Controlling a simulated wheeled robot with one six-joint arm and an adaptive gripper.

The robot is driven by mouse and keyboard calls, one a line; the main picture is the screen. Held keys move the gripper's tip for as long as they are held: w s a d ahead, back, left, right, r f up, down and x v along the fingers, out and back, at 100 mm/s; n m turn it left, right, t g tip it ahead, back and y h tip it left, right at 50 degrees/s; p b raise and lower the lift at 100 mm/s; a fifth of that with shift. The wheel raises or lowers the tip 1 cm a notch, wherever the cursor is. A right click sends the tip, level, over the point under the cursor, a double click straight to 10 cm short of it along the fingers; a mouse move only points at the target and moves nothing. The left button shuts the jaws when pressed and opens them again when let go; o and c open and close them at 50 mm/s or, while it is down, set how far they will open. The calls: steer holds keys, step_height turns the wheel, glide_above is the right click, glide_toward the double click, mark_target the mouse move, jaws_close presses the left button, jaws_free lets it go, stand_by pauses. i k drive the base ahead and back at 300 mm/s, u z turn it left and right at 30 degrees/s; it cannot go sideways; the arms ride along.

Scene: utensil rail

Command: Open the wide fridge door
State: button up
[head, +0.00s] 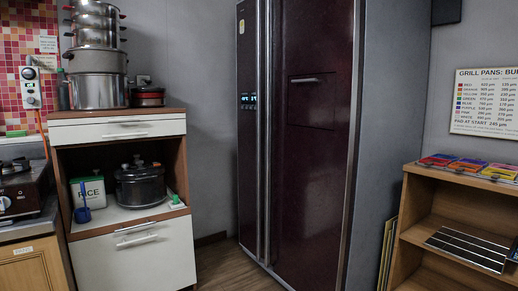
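The fridge is a tall two-door unit with dark red fronts and grey sides. Its wide door (308,190) is on the right and looks closed. A long vertical metal handle (267,130) runs along its left edge, beside the narrow door's handle (259,130). A small panel with a horizontal pull (306,80) sits in the upper part of the wide door. The narrow door (246,160) on the left has a small lit display and also looks closed. The fridge's top and foot are partly cut off. My gripper is not in view.
A white-fronted cabinet (134,262) with stacked pots (97,60) stands left of the fridge. An open wooden shelf (425,215) stands to the right, with coloured items on top. Some wooden floor (222,268) shows free before the narrow door.

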mark_target(310, 173)
steer(key=u, duration=0.3)
steer(key=i, duration=1.4)
steer(key=u, duration=0.3)
